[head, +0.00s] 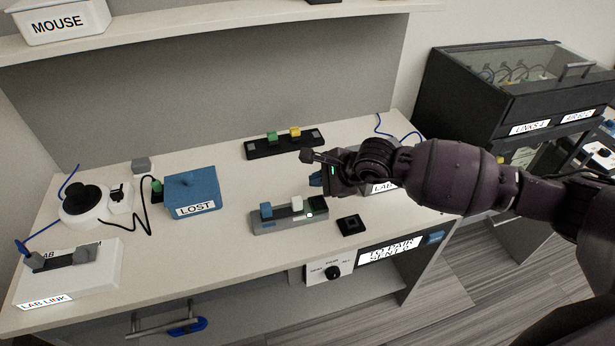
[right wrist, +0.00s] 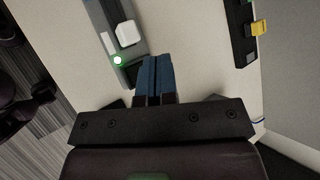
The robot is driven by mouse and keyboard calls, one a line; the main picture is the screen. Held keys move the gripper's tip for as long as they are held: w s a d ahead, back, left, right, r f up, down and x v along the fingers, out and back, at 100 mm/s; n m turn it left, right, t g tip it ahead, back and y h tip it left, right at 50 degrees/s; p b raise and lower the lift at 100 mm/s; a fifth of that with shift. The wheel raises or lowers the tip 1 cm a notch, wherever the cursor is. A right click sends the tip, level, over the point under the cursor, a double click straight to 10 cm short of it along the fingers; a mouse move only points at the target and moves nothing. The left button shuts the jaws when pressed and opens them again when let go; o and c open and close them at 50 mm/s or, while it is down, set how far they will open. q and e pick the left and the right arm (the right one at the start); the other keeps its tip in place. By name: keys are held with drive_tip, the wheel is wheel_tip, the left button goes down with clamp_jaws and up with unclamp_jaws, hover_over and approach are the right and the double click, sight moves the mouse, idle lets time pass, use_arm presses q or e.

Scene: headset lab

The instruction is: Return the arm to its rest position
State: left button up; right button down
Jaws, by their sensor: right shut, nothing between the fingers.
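My right arm reaches in from the right in the head view. Its right gripper (head: 314,171) is above the bench, just beyond the right end of a grey block holder. In the right wrist view the blue fingertips (right wrist: 157,77) are pressed together with nothing between them. The grey holder (head: 290,221) carries a blue block, a white block and a dark one, with a green light at its right end. The holder also shows in the right wrist view (right wrist: 101,20), with the white block and the lit green spot. My left gripper is not in view.
A blue LOST box (head: 191,194) stands left of the holder. A black strip (head: 265,149) with green and yellow blocks lies at the back. A small black square (head: 351,224) lies right of the holder. A dark cabinet (head: 470,105) stands at right. A shelf (head: 220,22) runs above.

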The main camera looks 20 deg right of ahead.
drive_tip(key=shift+a+r+m, duration=0.15)
drive_tip(key=shift+m, duration=0.15)
drive_tip(key=a+r+m+t+y, duration=0.35)
drive_tip(key=r+m, duration=0.25)
drive_tip(key=m, duration=0.3)
drive_tip(key=a+r+m+t+y, duration=0.25)
drive_tip(key=r+m+y, duration=0.3)
drive_tip(key=m, duration=0.35)
drive_tip(key=s+d+f+m+t+h, duration=0.25)
drive_tip(key=d+f+m+h, duration=0.3)
drive_tip(key=m, duration=0.75)
drive_tip(key=s+d+f+m+t+h, duration=0.1)
drive_tip(key=s+d+f+m+h, duration=0.35)
drive_tip(key=m, duration=0.75)
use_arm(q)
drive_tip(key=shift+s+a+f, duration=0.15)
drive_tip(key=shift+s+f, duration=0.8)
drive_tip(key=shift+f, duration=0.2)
use_arm(e)
drive_tip(key=s+d+f+m+g+h, duration=0.2)
drive_tip(key=s+d+f+m, duration=0.1)
drive_tip(key=s+f, duration=0.6)
drive_tip(key=s+d+f+m+g+h, duration=0.3)
drive_tip(key=s+f+m, duration=0.3)
drive_tip(key=s+f, duration=0.3)
drive_tip(key=shift+s+d+f+h, duration=0.3)
drive_tip(key=shift+s+d, duration=0.3)
drive_tip(key=shift+s, duration=0.45)
